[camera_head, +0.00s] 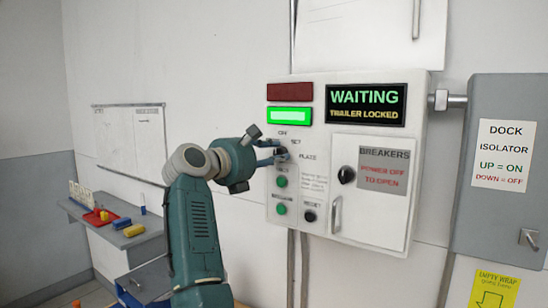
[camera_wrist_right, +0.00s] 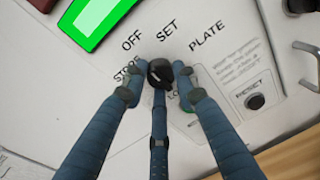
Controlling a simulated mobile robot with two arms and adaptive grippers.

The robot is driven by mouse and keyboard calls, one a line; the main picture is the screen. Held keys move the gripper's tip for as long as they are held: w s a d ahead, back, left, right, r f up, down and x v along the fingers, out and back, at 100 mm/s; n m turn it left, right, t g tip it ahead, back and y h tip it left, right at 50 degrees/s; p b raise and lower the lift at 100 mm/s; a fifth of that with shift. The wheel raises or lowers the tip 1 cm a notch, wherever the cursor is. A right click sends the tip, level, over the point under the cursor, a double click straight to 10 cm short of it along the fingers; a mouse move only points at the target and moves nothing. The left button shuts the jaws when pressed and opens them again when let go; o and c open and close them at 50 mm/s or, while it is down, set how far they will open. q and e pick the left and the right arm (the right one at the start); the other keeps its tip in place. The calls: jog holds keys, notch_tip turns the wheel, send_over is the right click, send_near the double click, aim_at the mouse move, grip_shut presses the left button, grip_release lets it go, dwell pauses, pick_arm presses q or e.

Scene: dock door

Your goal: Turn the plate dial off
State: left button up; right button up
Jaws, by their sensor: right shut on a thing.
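The plate dial (camera_head: 282,154) is a small black knob on the white control box, below the green lamp. In the right wrist view the dial (camera_wrist_right: 160,72) sits between my fingers, with the printed words OFF, SET and PLATE above and to its right. My right gripper (camera_head: 275,151) is shut on the dial, with blue fingers around it; they also show in the wrist view (camera_wrist_right: 157,80). The fingers partly cover the dial and nearby lettering, so I cannot tell where its pointer stands. My left gripper is not in view.
The display (camera_head: 366,104) reads WAITING, TRAILER LOCKED. The green lamp (camera_head: 290,116) is lit; the red one (camera_head: 290,92) is dark. Green buttons (camera_head: 281,181) and a black reset knob (camera_head: 310,216) sit below. A breaker door (camera_head: 368,210) and grey isolator (camera_head: 505,150) are right; a shelf (camera_head: 130,236) is left.

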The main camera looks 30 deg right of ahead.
jog(key=shift+f, duration=0.35)
jog(key=o, duration=1.1)
jog(key=shift+o, duration=0.2)
jog(key=shift+r, duration=0.25)
